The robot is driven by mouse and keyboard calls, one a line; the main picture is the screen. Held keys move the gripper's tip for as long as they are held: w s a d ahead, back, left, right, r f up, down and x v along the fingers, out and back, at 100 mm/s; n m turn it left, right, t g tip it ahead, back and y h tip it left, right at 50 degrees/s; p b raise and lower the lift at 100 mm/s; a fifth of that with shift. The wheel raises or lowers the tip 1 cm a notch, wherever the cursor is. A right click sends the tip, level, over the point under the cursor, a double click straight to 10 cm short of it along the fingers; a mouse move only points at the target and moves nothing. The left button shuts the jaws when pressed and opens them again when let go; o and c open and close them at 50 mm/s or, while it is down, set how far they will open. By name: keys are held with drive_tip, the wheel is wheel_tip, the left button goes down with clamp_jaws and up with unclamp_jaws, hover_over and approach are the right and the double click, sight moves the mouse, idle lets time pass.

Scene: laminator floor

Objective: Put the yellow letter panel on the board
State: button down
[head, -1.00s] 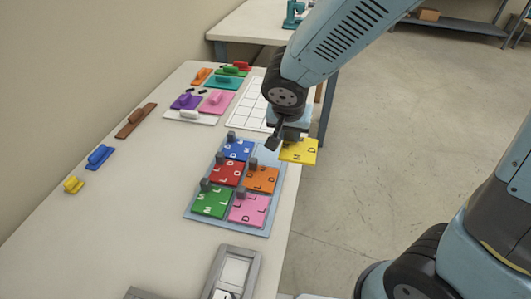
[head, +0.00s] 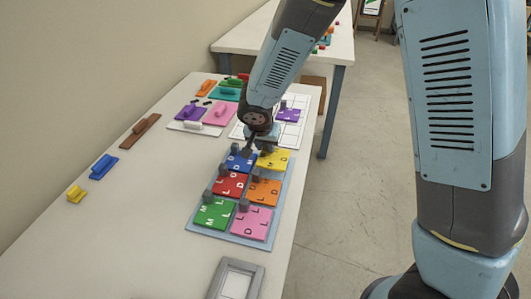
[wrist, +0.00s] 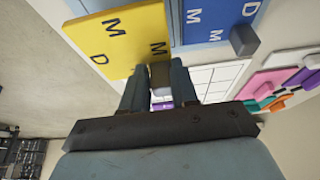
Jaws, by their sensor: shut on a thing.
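The yellow letter panel (head: 278,157) is at the far right place of the light blue tray (head: 286,190), beside the blue panel (head: 240,161). My gripper (head: 264,147) is shut on its grey knob, which shows between the fingers in the wrist view (wrist: 160,75). The yellow panel (wrist: 120,38) looks level there; I cannot tell whether it rests on the tray or hovers just above. The white gridded board (head: 291,131) lies just beyond the tray, with a purple letter panel (head: 291,115) on it. My arm hides part of the board.
Red (head: 230,184), orange (head: 264,191), green (head: 214,215) and pink (head: 252,222) letter panels with knobs fill the tray's nearer places. Coloured floats (head: 220,113) lie at the table's far left. A grey frame (head: 235,280) lies at the near edge.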

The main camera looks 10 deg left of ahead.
sight(264, 152)
drive_tip(key=shift+w+a+f, duration=0.2)
drive_tip(key=shift+f, duration=1.75)
drive_tip(key=c, duration=0.9)
unclamp_jaws()
drive_tip(key=shift+f, duration=0.1)
drive_tip(key=shift+o, duration=0.2)
drive_tip(key=v, duration=1.2)
